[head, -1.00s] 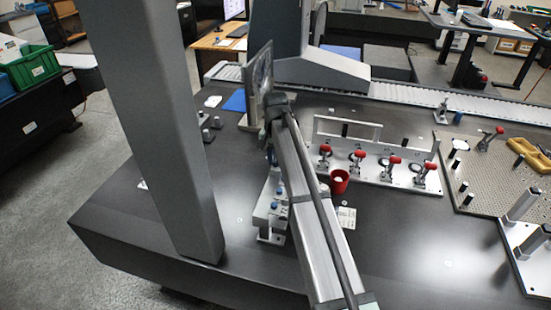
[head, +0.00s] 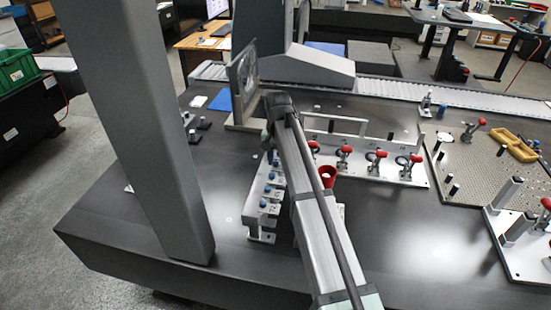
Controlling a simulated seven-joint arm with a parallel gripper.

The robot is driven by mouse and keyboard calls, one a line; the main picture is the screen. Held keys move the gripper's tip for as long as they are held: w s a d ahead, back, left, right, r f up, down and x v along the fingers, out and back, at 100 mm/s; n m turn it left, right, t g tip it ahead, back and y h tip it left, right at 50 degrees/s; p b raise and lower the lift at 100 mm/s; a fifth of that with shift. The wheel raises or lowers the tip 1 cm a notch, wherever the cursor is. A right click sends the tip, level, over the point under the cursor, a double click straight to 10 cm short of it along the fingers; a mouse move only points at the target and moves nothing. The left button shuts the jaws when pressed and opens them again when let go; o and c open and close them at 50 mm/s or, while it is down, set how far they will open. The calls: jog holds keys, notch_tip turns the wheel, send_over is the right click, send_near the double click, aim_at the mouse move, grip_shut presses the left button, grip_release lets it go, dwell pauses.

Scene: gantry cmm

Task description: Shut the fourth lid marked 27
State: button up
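No number 27 is legible in the head view, and I cannot tell which part is the fourth lid. A narrow silver rack (head: 251,225) with several blue-knobbed parts (head: 264,203) in a row stands just left of my arm. My arm partly covers its far end. My gripper (head: 267,141) seems to be at the arm's far end, above the far end of this rack. Its fingers are too small and hidden to tell whether they are open or shut, or whether they touch anything.
A silver fixture (head: 395,174) with several red-handled clamps (head: 376,157) stands right of my arm, beside a red cup (head: 328,174). An upright grey plate (head: 241,85) stands behind the rack. A perforated plate (head: 473,165) lies at right.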

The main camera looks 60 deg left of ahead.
aim_at(277, 163)
jog(key=shift+o, duration=0.6)
jog(key=shift+r, duration=0.2)
notch_tip(277, 163, up, 14)
jog(key=shift+f, duration=0.25)
dwell(0.3)
